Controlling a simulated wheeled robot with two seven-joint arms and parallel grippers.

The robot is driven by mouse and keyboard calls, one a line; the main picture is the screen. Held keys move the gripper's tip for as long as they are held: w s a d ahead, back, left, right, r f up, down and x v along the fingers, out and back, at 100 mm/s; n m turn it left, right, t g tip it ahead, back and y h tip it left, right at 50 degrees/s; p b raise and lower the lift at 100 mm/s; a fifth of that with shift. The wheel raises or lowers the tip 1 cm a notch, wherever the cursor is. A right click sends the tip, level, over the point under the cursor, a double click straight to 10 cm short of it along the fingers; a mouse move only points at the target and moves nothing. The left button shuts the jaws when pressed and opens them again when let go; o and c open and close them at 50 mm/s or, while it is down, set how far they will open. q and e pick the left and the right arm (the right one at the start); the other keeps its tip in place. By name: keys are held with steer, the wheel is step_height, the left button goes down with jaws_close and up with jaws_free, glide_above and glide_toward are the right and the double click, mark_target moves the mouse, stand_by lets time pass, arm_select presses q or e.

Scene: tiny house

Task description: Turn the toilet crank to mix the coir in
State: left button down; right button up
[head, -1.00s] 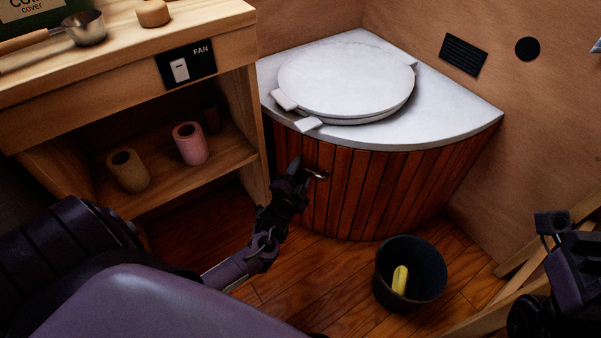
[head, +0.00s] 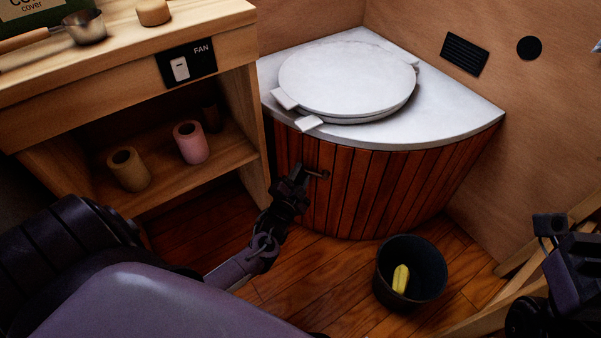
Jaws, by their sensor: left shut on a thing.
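The toilet (head: 352,190) is a corner unit with a wood-slat front and a pale top. Its round white lid (head: 345,78) is down. A small metal crank (head: 318,174) sticks out of the left part of the slat front. My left gripper (head: 300,176) is at the crank, its fingers shut on it and hiding most of it. My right gripper (head: 553,232) is at the right edge, apart from the toilet; its fingers are too dark and partial to read.
A black bucket (head: 427,270) with a yellow item (head: 400,278) inside stands on the floor before the toilet. A wooden shelf (head: 226,195) with several rolls, a fan switch (head: 181,68) and a metal scoop (head: 86,27) is at left. Wooden legs (head: 560,235) stand at right.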

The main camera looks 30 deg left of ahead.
arm_select(q)
steer(key=n, duration=0.1)
steer(key=f+n, duration=0.1)
steer(key=shift+w+d+n, duration=0.15)
steer(key=shift+w+n, duration=0.05)
steer(key=shift+n, duration=0.2)
steer(key=n, duration=0.1)
steer(key=f+n, duration=0.1)
steer(key=shift+d+f+n, duration=0.15)
steer(key=shift+d+n, duration=0.1)
steer(key=shift+n, duration=0.15)
steer(key=w+d+f+n, duration=0.1)
steer(key=d+f+n, duration=0.2)
steer(key=n, duration=0.9)
steer(key=shift+w+d+f+n+b, duration=0.15)
steer(key=shift+d+n+b, duration=0.2)
steer(key=shift+d, duration=0.7)
steer(key=c, duration=1.3)
jaws_free()
steer(key=shift+o, duration=0.7)
steer(key=shift+d+f, duration=0.15)
steer(key=shift+f, duration=0.1)
